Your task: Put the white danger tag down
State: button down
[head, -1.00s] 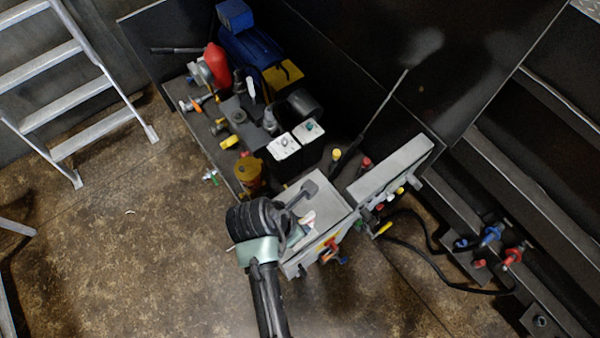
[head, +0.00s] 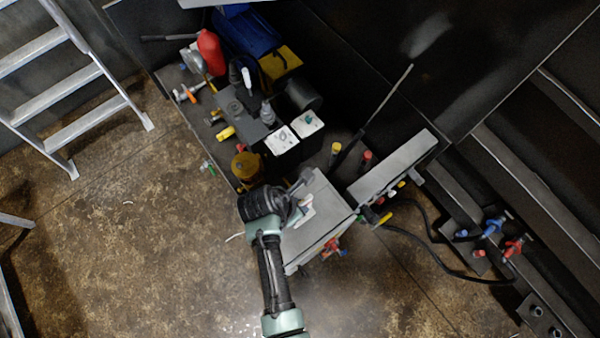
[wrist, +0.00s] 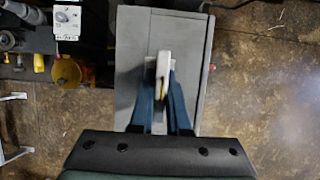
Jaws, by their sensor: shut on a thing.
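The white danger tag (wrist: 162,72) is a thin pale piece seen nearly edge-on in the wrist view, with a small yellow patch on it. My gripper (wrist: 162,90) is shut on it, one finger on each side. Below the tag is the flat grey top of a cabinet (wrist: 190,50); I cannot tell whether the tag touches it. In the head view the tag shows as a small white piece (head: 306,205) beside my gripper (head: 298,208), over the same cabinet (head: 322,230). My wrist hides part of the tag there.
A yellow-brown cylinder (head: 246,168) stands just left of the cabinet. A grey control box (head: 393,180) with colored fittings is to its right. Hydraulic parts and a blue motor (head: 245,35) lie behind. A ladder (head: 70,85) stands at the left. Bare floor is at lower left.

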jog(key=shift+f, duration=0.9)
jog(key=shift+f, duration=0.1)
jog(key=c, duration=0.9)
grip_release()
jog(key=v, duration=1.2)
